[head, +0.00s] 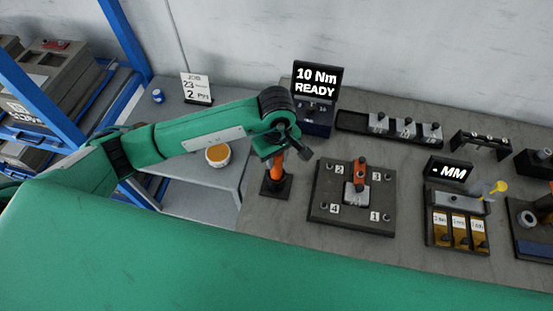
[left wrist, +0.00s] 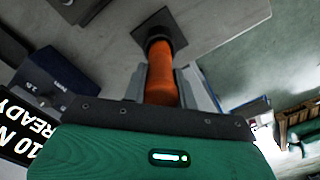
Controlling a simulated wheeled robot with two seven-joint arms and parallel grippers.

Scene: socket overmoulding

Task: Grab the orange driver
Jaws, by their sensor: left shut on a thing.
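The orange driver (head: 276,172) stands upright in a dark square-based holder (head: 275,188) at the left edge of the grey bench. My left gripper (head: 283,152) is over its top and shut on it. In the left wrist view the driver (left wrist: 162,75) runs between the two fingers, its far end still in the dark holder (left wrist: 160,28). The driver's upper end is hidden by the gripper. My right gripper is not in view.
Behind stands a display reading "10 Nm READY" (head: 317,77). To the right is a dark plate (head: 325,214) with numbered corners and an orange-topped part. Farther right are a rack (head: 350,124), an MM display (head: 447,170) and yellow bins. A lower grey table holds an orange-topped tub (head: 218,155).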

